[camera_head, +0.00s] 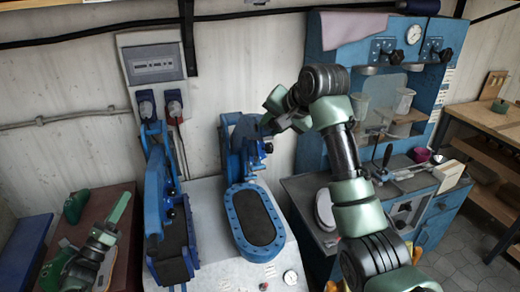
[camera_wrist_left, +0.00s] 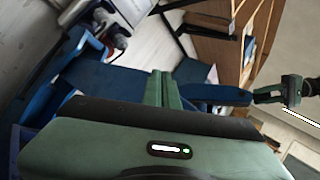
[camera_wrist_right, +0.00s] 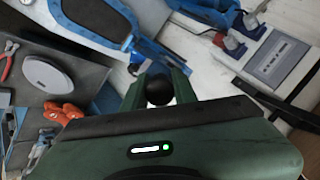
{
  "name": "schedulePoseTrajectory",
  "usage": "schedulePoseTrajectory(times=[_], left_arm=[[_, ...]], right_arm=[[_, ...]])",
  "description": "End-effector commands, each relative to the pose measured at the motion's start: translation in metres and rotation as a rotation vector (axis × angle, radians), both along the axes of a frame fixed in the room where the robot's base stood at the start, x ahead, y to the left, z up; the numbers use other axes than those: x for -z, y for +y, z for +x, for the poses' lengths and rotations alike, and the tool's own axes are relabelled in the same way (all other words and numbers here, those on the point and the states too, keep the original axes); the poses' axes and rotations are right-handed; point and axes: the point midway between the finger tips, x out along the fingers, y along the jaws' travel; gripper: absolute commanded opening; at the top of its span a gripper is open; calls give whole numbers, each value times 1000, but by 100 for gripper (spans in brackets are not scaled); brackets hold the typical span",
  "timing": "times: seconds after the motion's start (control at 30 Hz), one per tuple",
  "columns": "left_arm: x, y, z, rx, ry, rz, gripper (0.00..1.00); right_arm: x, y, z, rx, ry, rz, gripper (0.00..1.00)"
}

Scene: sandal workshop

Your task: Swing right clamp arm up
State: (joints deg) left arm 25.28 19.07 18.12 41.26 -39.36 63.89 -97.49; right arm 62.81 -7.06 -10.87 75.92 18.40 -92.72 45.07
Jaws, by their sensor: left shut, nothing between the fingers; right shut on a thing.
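The right clamp arm (camera_head: 240,150) is blue and stands raised at the back of its blue oval base (camera_head: 240,237), clear of the dark pad. My right gripper (camera_head: 268,122) is beside the top of this arm. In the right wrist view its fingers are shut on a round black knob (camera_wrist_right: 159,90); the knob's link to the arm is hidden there. The left clamp arm (camera_head: 155,195) is a blue piece standing steeply over its own dark pad. My left gripper (camera_head: 124,198) is shut and empty over the brown table at left; its closed fingers also show in the left wrist view (camera_wrist_left: 160,88).
A grey control box (camera_head: 153,64) hangs on the wall behind the clamps. A brown table (camera_head: 110,270) lies left. The white bench top (camera_head: 215,265) is clear between the clamps.

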Motion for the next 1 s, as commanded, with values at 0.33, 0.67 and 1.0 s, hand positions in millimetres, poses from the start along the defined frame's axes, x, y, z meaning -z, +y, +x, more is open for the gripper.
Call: schedulePoseTrajectory(times=[0.33, 0.67, 1.0], left_arm=[[-73, -78, -3, 277, -221, 410, 0], [-89, -195, -17, 636, -127, 493, 0], [-85, -318, 2, 769, 140, 195, 0]], right_arm=[[1, 0, 0, 0, 4, 0, 0], [1, 0, 0, 0, 2, 0, 0], [1, 0, 0, 1, 2, 0, 0]])
